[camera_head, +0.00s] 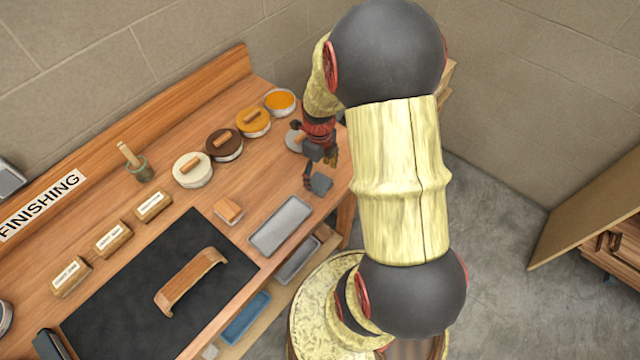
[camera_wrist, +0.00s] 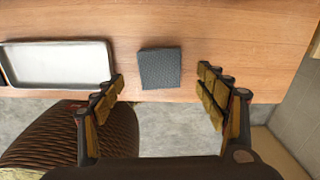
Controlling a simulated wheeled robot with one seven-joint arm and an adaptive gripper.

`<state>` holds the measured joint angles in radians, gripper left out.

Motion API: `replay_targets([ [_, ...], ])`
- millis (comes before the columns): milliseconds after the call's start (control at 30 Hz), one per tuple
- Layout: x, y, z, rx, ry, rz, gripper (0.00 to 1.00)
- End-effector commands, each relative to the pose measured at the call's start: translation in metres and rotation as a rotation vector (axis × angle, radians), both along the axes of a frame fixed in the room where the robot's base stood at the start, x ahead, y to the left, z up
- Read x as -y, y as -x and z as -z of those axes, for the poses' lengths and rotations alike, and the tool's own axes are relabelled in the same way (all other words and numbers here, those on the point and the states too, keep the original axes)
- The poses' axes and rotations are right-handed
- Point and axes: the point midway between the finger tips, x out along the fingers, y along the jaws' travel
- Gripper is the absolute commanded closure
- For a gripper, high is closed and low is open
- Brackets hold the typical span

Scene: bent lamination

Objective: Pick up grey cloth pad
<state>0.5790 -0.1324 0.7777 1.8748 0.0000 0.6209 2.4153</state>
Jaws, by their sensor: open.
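The grey cloth pad (camera_wrist: 160,68) is a small dark square lying flat on the wooden bench top near its front edge. In the head view the pad (camera_head: 321,184) shows just below my gripper (camera_head: 318,168), at the right end of the bench. In the wrist view my gripper (camera_wrist: 162,95) is open and empty. Its two fingers stand wide apart, left and right of the pad in the picture. The pad lies ahead of the fingertips, and neither finger appears to touch it.
A shallow metal tray (camera_wrist: 58,64) sits left of the pad; it also shows in the head view (camera_head: 281,225). Several round tins, including a dark brown one (camera_head: 224,145), line the bench behind. A curved wooden piece (camera_head: 190,281) lies on a black mat (camera_head: 215,243).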

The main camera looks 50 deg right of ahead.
Motion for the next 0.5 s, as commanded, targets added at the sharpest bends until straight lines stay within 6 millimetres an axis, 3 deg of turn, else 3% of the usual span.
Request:
replay_targets([
  [200,0.001,0.002,0.032,-0.002,-0.002,-0.001,0.27],
  [500,0.001,0.001,0.035,0.000,0.000,-0.001,0.30],
])
